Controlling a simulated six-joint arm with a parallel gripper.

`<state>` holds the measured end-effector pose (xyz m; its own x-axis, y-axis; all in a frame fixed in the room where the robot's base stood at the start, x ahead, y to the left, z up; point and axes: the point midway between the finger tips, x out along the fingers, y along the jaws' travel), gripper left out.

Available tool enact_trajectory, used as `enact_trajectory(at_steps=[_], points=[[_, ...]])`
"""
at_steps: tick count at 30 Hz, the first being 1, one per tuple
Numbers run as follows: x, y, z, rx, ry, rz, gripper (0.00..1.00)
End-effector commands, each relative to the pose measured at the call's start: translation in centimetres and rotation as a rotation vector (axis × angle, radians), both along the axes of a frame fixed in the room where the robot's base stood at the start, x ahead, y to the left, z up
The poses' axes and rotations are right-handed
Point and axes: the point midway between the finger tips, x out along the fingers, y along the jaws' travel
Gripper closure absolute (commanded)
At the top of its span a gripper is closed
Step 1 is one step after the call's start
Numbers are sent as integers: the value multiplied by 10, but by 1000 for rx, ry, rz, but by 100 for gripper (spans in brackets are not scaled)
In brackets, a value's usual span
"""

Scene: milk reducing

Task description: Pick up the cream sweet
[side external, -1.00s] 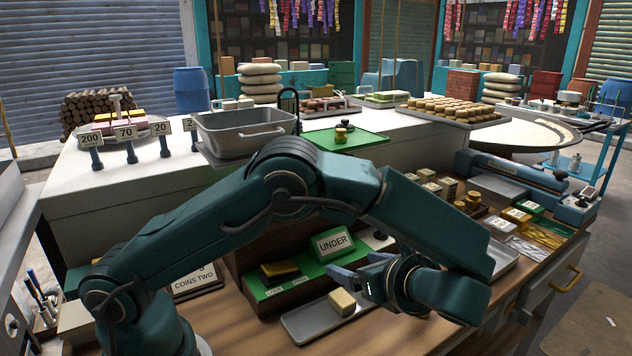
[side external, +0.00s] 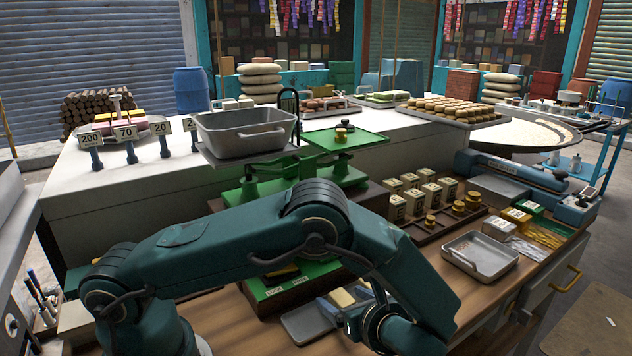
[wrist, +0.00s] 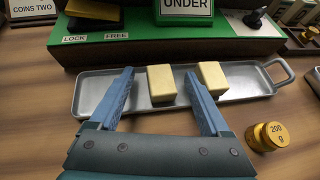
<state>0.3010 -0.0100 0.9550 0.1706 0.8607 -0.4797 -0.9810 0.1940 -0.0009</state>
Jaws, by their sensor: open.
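Two cream sweets, both pale blocks, sit on a long grey metal tray (wrist: 95,93) in the wrist view. The left cream sweet (wrist: 160,85) shows between the fingers of my gripper (wrist: 159,74), slightly beyond the tips. The right cream sweet (wrist: 213,76) stands just outside the right finger, which partly overlaps it. My gripper is open and empty. In the side view, one cream sweet (side external: 342,298) shows between the fingers of my gripper (side external: 350,300). The tray (side external: 303,325) is partly hidden there by my arm.
A green stand with an "UNDER" sign (wrist: 186,6) rises directly behind the tray. A brass 200 g weight (wrist: 268,136) stands right of the tray. A small metal tray (side external: 480,256) and a rack of boxes and weights lie to the right. A balance with a pan (side external: 247,135) stands behind.

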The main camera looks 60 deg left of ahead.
Motion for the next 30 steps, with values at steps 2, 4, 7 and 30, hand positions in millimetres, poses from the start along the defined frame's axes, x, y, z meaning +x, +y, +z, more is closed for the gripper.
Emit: enact_trajectory(at_steps=[2,4,7,30], points=[[0,0,0,0,0,0,23],[0,0,0,0,0,0,50],[0,0,0,0,0,0,88],[1,-1,50,-3,-6,0,100]])
